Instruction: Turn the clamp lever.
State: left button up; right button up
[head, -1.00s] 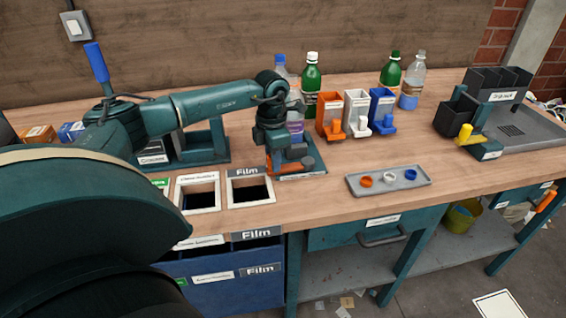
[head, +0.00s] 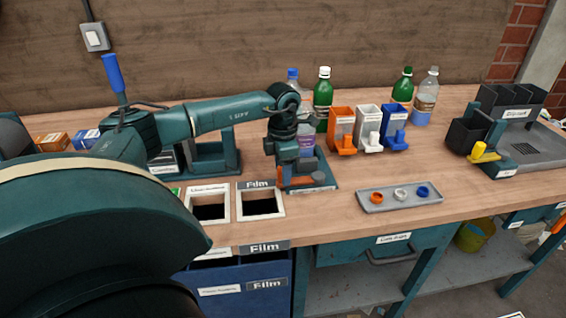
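A clamp fixture with a grey-teal base (head: 325,181) stands on the bench behind the film opening. Its orange lever (head: 296,182) shows low at the front of the fixture, partly covered by my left gripper. A clear bottle with a purple label (head: 307,146) stands at the fixture, behind my wrist. My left gripper (head: 289,174) points down at the orange lever from above. Its fingertips are small and dark, and I cannot tell whether they are open, shut or touching the lever. My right gripper is out of view.
Orange, white and blue dispensers (head: 369,130) and several bottles (head: 323,100) stand behind to the right. A grey tray (head: 376,206) holds three coloured rings. A press with a blue-handled lever (head: 114,74) stands at left. Bench space between tray and dark bins (head: 468,137) is clear.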

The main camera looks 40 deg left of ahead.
pick_arm(q)
notch_tip(320, 180, up, 13)
dwell(0.7)
jog(key=shift+d+r, duration=0.1)
